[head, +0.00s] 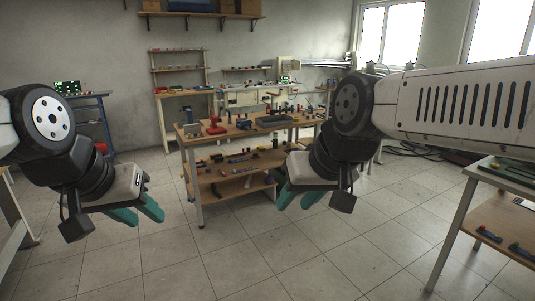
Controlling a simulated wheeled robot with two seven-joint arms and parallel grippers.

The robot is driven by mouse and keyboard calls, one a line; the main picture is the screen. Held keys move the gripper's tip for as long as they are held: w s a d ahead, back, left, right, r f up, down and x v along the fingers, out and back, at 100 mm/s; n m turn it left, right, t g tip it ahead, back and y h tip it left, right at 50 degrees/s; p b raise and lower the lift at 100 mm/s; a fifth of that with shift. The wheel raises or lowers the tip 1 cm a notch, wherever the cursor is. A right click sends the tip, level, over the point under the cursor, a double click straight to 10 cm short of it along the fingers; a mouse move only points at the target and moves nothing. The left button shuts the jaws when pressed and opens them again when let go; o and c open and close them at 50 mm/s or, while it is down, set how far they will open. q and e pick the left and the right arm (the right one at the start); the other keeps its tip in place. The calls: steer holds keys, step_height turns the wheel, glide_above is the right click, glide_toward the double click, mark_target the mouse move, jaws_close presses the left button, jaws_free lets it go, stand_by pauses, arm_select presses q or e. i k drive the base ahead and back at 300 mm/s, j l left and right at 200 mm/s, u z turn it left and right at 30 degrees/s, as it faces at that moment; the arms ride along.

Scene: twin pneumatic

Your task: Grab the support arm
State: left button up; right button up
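My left gripper (138,215) hangs over bare floor at the left, its teal fingers apart with nothing between them. My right gripper (297,197) is in front of the right part of the central workbench, its teal fingers apart and empty. Both grippers are well short of the furniture and touch nothing. I cannot make out which item is the support arm; many small parts lie on the workbench (205,173) and its lower shelf, too small to tell apart.
A red tool (215,127) and a grey tray (273,121) stand on the workbench. Another table (512,178) is at the right edge, with coloured parts on its lower shelf. A blue rack (93,118) stands at the left. The tiled floor (215,265) in front is clear.

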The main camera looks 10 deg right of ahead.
mark_target(272, 95)
steer(key=i+l+z, duration=0.5)
steer(key=i+z, duration=0.6)
steer(key=i+l, duration=0.1)
steer(key=i, duration=1.95)
steer(key=i+z, duration=0.2)
steer(key=i, duration=0.25)
steer(key=i+z, duration=0.25)
steer(key=i, duration=0.25)
steer(key=i+z, duration=0.2)
steer(key=i, duration=0.25)
steer(key=i+j+z, duration=0.2)
steer(key=i, duration=0.25)
steer(key=i+j+z, duration=0.25)
steer(key=i, duration=0.2)
steer(key=i+u, duration=0.1)
steer(key=i, duration=0.4)
steer(key=i+u, duration=0.15)
steer(key=i, duration=0.35)
steer(key=i+l+u, duration=0.1)
steer(key=i, duration=0.4)
steer(key=i+l+u, duration=0.1)
steer(key=i, duration=0.4)
steer(key=i+l+u, duration=0.1)
steer(key=i+u, duration=0.2)
steer(key=i+l+u, duration=0.25)
steer(key=i, duration=0.25)
steer(key=i+l+u, duration=0.15)
steer(key=i+u, duration=0.15)
steer(key=u, duration=3.3)
steer(key=l, duration=0.1)
